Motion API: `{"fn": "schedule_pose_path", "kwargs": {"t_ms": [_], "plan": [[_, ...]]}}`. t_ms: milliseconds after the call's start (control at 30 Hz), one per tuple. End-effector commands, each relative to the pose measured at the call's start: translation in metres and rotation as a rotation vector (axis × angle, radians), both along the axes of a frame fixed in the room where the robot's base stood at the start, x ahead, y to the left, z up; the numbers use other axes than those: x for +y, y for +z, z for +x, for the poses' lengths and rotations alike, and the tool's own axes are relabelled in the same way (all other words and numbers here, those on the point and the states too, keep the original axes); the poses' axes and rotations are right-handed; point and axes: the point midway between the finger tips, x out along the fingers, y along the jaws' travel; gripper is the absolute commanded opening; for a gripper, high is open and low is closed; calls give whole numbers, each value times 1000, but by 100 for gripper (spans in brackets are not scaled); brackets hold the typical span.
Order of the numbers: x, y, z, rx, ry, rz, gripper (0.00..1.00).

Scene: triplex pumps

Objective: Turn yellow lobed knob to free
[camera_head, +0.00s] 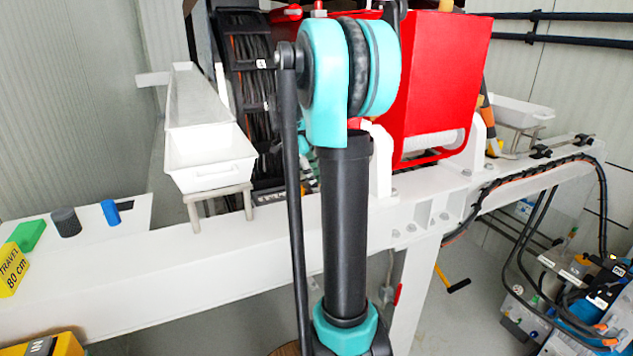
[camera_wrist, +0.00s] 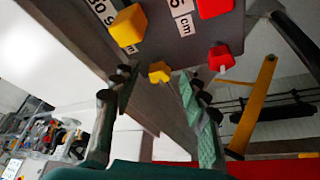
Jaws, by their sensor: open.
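The yellow lobed knob (camera_wrist: 160,72) is small and sits near the middle of the wrist view, on the edge of a grey panel (camera_wrist: 180,48). My gripper (camera_wrist: 155,88) is open, one finger to the left of the knob and one to the right. The knob shows between the fingertips, seemingly beyond them; I see no contact. A red knob (camera_wrist: 221,59) sits on the same panel, right of the right finger. I cannot read a free mark by the knob. In the head view my arm fills the middle, and neither the knob nor my gripper can be made out.
A yellow block (camera_wrist: 128,25) and a red block (camera_wrist: 214,7) sit on the panel beside labels. A yellow bar (camera_wrist: 252,108) slants close right of my gripper. In the head view, a white beam (camera_head: 150,250) carries a white tray (camera_head: 210,165) and a red housing (camera_head: 435,80).

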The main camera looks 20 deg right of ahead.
Motion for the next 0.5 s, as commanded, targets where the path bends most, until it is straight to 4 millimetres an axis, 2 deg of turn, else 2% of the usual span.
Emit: {"fn": "schedule_pose_path", "kwargs": {"t_ms": [333,367,500], "plan": [[-2,-4,-1,0,0,0,45],[-2,-4,-1,0,0,0,43],[-1,-4,-1,0,0,0,26]]}}
